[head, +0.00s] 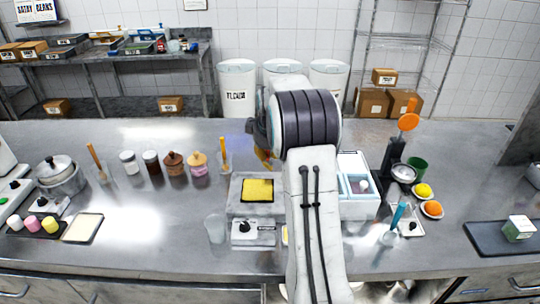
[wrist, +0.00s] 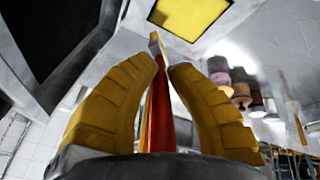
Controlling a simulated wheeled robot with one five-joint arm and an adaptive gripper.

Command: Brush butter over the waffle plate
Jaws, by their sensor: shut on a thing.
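The waffle plate (head: 258,190) is a yellow square with a dark rim. It lies on a grey metal appliance on the counter, and its yellow face also shows at the top of the wrist view (wrist: 188,14). My gripper (wrist: 164,66) has yellow ribbed fingers closed around a brush (wrist: 160,105) with a red handle and a pale tip. The tip points toward the plate in the wrist view; I cannot tell whether they touch. In the head view my arm hides most of the gripper and brush, which are just behind the plate.
Left of the plate stand several jars (head: 172,163) and a clear cup (head: 215,228). A white and blue bin (head: 358,203) stands right of my arm. Farther right are a green cup (head: 417,168) and small bowls (head: 431,209). Free counter lies at the back left.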

